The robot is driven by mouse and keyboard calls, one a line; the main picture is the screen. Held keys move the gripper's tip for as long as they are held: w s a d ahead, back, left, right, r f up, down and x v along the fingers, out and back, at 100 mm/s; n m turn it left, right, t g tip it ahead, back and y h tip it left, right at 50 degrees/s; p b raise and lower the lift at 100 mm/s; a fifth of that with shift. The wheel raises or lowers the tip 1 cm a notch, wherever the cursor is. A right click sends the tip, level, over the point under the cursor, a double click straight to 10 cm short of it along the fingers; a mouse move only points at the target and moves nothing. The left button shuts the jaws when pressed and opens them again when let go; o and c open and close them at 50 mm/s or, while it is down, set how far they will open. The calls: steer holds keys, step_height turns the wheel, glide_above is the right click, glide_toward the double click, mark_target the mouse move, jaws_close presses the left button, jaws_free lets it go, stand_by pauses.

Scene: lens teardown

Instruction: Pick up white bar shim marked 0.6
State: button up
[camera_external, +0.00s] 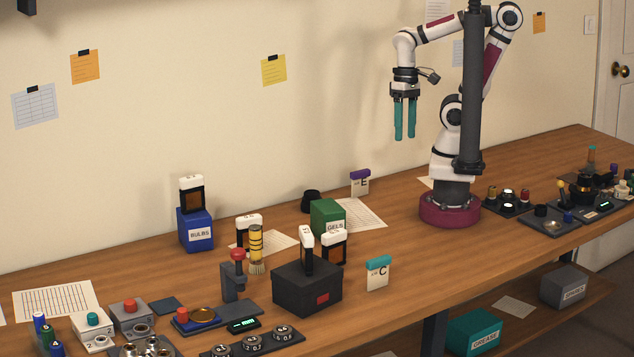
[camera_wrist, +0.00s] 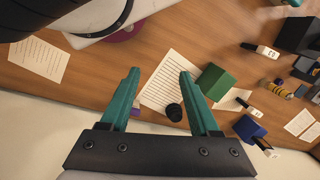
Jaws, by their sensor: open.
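My gripper (camera_external: 404,137) hangs open and empty, teal fingers pointing down, well above the back of the bench. In the wrist view its open fingers (camera_wrist: 158,74) are over a lined sheet. Several pieces with white tops and dark bodies are in view: one on the blue BULBS box (camera_external: 191,193), one behind the striped yellow cylinder (camera_external: 249,229), one on the black box (camera_external: 306,248) and one beside it (camera_external: 333,246). Their marks are too small to read, so I cannot tell which thing, if any, is the shim marked 0.6. My gripper touches none of them.
The blue box (camera_external: 196,231), green GELS box (camera_external: 327,217), black box (camera_external: 307,286) and a red-topped press (camera_external: 234,275) crowd the middle. Cards E (camera_external: 360,184) and C (camera_external: 378,273) stand upright. Small devices fill the front left. Bare wood lies right of card C.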

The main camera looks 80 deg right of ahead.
steer(key=w+a+f+n+t, duration=0.2)
steer(key=w, duration=0.7)
steer(key=w+a+f+n+t, duration=0.1)
steer(key=w+a+n+t, duration=0.2)
steer(key=w, duration=0.6)
steer(key=w+a+f+n+t, duration=0.2)
steer(key=w, duration=0.7)
steer(key=n+t+y, duration=0.4)
steer(key=n+y, duration=0.2)
glide_above(239, 228)
steer(key=s+d, duration=0.1)
steer(key=d, duration=0.2)
step_height(239, 228, down, 6)
steer(key=shift+s+r, duration=0.1)
steer(key=shift+r, duration=0.1)
steer(key=shift+y, duration=0.3)
steer(key=f, duration=0.7)
steer(key=shift+a, duration=0.3)
steer(key=x, duration=0.3)
jaws_close()
